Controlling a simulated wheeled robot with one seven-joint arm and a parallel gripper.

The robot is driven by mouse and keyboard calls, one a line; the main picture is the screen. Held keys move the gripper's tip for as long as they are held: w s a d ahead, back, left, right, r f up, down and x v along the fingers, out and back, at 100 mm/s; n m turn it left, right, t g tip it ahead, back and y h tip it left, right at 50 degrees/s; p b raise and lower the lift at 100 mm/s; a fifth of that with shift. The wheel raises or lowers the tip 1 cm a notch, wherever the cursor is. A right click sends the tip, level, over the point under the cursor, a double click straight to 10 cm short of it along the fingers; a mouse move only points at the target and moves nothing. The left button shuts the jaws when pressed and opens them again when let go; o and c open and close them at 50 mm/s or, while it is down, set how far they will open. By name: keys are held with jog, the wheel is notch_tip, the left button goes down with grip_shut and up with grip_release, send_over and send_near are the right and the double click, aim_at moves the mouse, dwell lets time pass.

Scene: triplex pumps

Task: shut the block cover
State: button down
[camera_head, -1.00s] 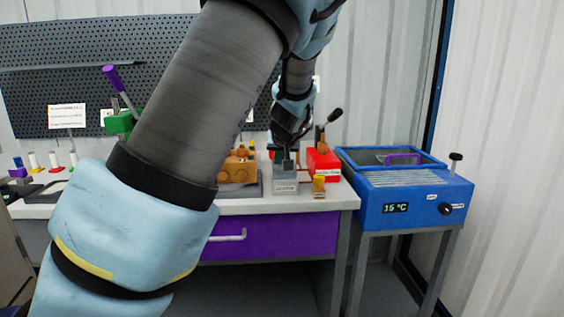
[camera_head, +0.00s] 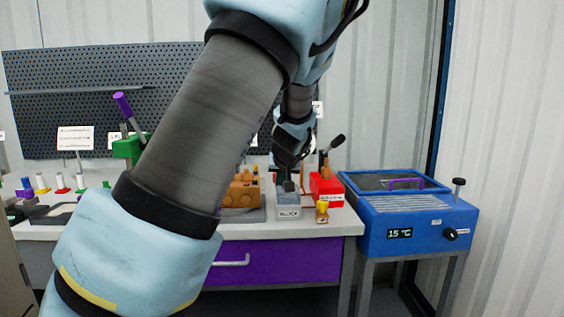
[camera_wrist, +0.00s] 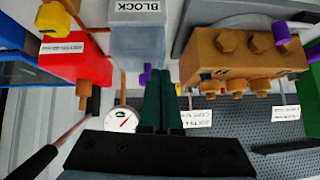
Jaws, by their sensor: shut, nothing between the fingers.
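The grey box labelled BLOCK (camera_head: 289,208) stands on the bench near its right front edge. In the wrist view the box (camera_wrist: 140,44) is at the top centre, its label facing the picture's top. My gripper (camera_head: 289,186) is right over the box in the head view. In the wrist view the dark green fingers (camera_wrist: 161,74) are together and empty, their tips at or close to the box's near edge. I cannot tell whether they touch it. The cover's edge and angle are not clear, partly behind the fingers.
A red box (camera_head: 326,188) with a lever and a small yellow part (camera_head: 322,212) stand right of the block. A brown pump body (camera_head: 243,192) is on its left. A round gauge (camera_wrist: 121,120) shows near the fingers. A blue bath (camera_head: 415,215) stands farther right.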

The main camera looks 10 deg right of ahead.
jog(key=w+r+v, duration=0.1)
jog(key=v, duration=1.1)
jog(key=a+f+g+y, duration=0.1)
jog(key=a+f+g, duration=0.1)
jog(key=a+f, duration=0.6)
jog(key=s+a+f+n+g+p, duration=0.1)
jog(key=s+a+f+g, duration=0.4)
jog(key=s+a, duration=1.2)
jog(key=shift+a+f+p, duration=0.2)
jog(key=shift+f+p, duration=0.45)
jog(key=shift+p, duration=0.1)
